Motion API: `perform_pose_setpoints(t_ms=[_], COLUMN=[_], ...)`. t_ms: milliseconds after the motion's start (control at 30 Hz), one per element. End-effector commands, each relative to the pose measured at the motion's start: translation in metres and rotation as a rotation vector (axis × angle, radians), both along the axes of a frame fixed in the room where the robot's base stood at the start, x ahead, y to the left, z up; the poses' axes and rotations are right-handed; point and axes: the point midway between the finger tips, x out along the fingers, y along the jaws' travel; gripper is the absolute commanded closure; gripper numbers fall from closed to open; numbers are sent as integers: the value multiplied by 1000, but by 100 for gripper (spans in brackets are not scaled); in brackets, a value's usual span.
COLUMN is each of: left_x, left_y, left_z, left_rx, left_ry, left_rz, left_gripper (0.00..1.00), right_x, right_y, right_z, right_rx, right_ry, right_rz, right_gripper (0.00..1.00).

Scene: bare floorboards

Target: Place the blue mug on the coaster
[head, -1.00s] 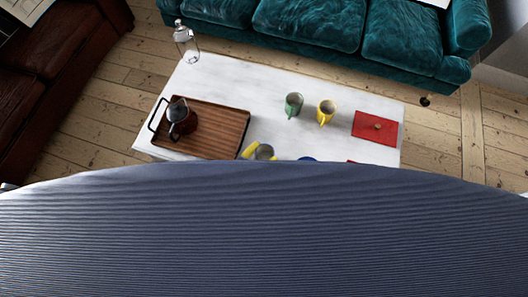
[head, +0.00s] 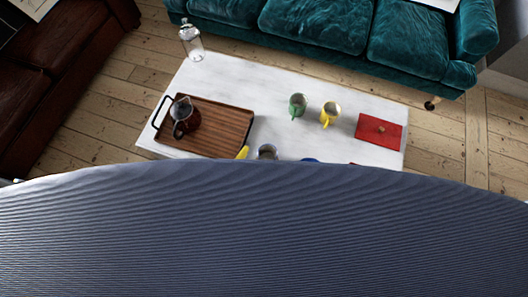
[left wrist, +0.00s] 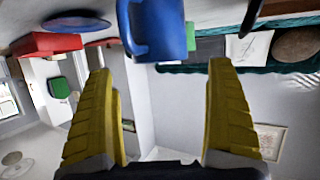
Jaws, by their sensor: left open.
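The blue mug (left wrist: 155,30) is at the top of the left wrist view, its handle toward the left. My left gripper (left wrist: 163,68) has its yellow fingers wide apart, with the mug beyond the tips and between their lines. In the head view a mug with a grey inside (head: 267,152), likely the same one, stands at the table's near edge, beside a yellow finger of my left gripper (head: 243,153). A round, flat blue disc, likely the coaster (left wrist: 77,22), lies apart from the mug; its edge also shows in the head view (head: 310,160). My right gripper is not in view.
The white table (head: 270,85) holds a wooden tray (head: 225,125) with a dark pot (head: 184,122), a green mug (head: 297,104), a yellow mug (head: 330,112) and a red flat thing (head: 372,127). A glass jar (head: 191,42) stands at the far left corner. My body hides the near side.

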Motion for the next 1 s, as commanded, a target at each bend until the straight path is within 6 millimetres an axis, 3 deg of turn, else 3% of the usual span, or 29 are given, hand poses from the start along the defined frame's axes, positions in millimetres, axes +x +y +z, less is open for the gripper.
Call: perform_pose_setpoints(t_ms=[200, 400, 867, 933, 1000], left_x=[-25, -37, -42, -41, -33], left_y=[22, 34, 38, 38, 38], left_z=[13, 21, 24, 24, 28], left_rx=[1, 0, 0, 0, 0], left_ry=[1, 0, 0, -3, -15], left_rz=[0, 0, 0, 0, 0], left_gripper=[11, 11, 11, 2, 0], right_x=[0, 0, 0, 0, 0], right_y=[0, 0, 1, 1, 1], right_z=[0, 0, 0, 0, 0], right_rx=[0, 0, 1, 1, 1], right_ry=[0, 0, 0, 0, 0], right_rz=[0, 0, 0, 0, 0], right_gripper=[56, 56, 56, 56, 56])
